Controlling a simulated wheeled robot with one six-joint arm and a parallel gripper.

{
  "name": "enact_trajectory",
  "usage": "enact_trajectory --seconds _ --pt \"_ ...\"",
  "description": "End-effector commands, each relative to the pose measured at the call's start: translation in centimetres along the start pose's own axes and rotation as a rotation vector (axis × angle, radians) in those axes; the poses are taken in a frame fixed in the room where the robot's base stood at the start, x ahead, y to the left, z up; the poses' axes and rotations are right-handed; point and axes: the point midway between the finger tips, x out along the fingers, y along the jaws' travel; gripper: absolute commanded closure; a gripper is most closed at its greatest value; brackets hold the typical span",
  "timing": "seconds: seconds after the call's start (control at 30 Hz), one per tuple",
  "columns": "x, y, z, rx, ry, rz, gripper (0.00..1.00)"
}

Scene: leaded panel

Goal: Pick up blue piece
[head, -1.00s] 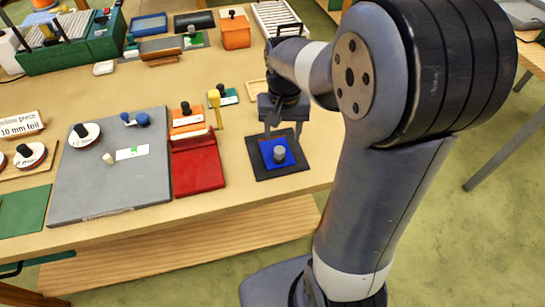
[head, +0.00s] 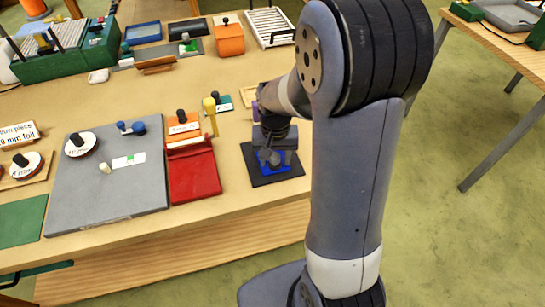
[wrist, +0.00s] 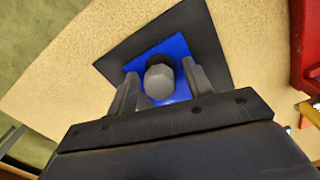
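The blue piece (wrist: 176,46) is a flat blue square with a grey knob (wrist: 160,82) standing on it. It lies on a dark square mat (wrist: 208,40). In the head view the blue piece (head: 264,166) is partly hidden by my gripper (head: 270,158), which is directly over it. In the wrist view my gripper (wrist: 160,78) is open, with one finger on each side of the knob. A gap shows between the knob and each finger. I cannot tell how far down the knob the fingertips reach.
A red block (head: 194,176) and a grey board (head: 75,195) with small tools stand left of the mat. An orange holder (head: 184,127) and a yellow upright tool (head: 209,104) are behind. The table's front edge is close to the mat.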

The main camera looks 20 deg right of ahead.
Motion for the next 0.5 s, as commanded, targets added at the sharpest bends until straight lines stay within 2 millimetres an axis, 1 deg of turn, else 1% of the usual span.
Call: enact_trajectory --seconds 0.03,0.4,0.5 --pt "-0.02 0.00 -0.01 0.000 0.000 0.000 0.55" --pt "-0.04 -0.01 -0.01 0.000 0.000 0.000 0.86" --pt "-0.06 -0.01 -0.03 0.000 0.001 0.000 0.92"
